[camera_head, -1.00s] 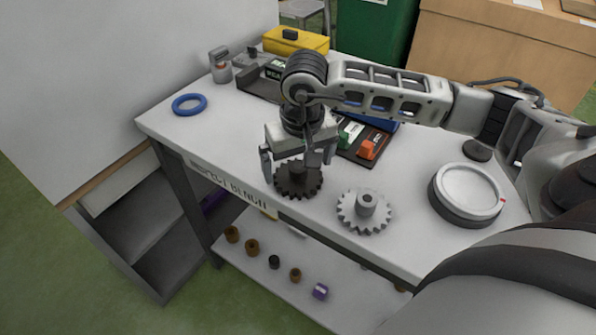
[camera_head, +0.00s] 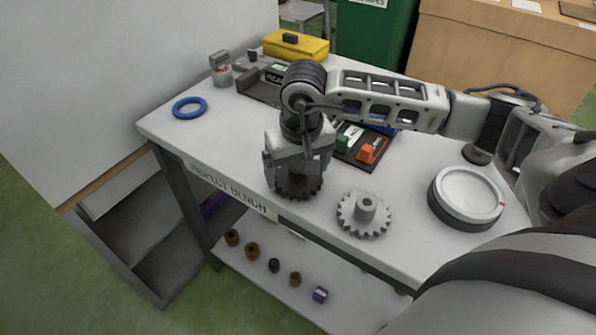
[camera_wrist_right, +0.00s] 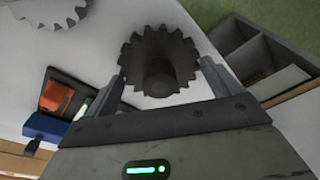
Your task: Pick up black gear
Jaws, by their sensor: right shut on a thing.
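The black gear (camera_head: 296,191) is a dark toothed wheel at the front edge of the white workbench (camera_head: 222,140). In the right wrist view the black gear (camera_wrist_right: 158,52) shows its teeth and a round central hub. My right gripper (camera_head: 296,176) comes down over it from above, hiding its upper part in the head view. In the right wrist view my right gripper (camera_wrist_right: 163,78) has one finger on each side of the gear and is shut on it. I cannot tell any gap between gear and bench. My left gripper is not in view.
A light grey gear (camera_head: 363,216) lies close to the right. A round white-topped dial (camera_head: 467,194) stands further right. A blue ring (camera_head: 190,107) lies at the left. A tray with green and orange pieces (camera_head: 366,152) sits behind the gripper. A lower shelf holds small parts.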

